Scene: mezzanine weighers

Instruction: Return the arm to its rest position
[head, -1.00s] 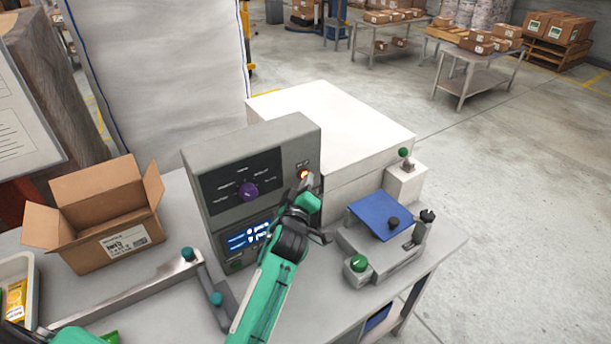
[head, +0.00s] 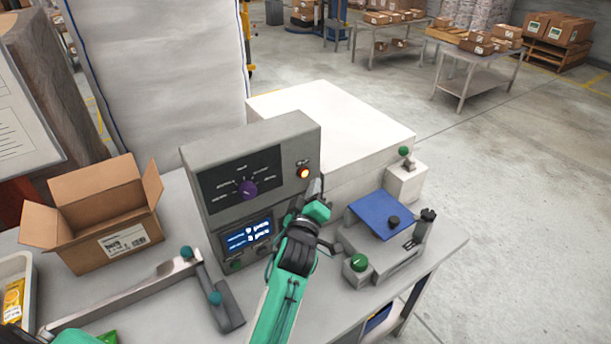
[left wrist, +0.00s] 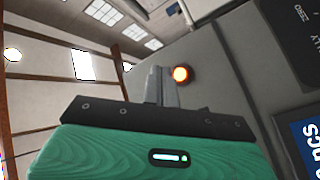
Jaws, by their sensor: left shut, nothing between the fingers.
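My left gripper (head: 314,188) is in front of the right side of the grey control box (head: 190,165), just below its lit orange button (head: 303,173). The gripper is shut and empty, and it looks apart from the button. In the left wrist view the closed fingers (left wrist: 163,86) point up toward the glowing orange button (left wrist: 181,74). The box also has a purple knob (head: 248,188) and a lit blue display (head: 247,235). My right gripper is not in view.
A weighing device with a blue plate (head: 380,216) stands right of the gripper. A white block (head: 335,120) is behind. A lever arm (head: 130,292), an open carton (head: 105,205) and a tray (head: 30,290) are left. The table's right front edge (head: 440,262) is clear.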

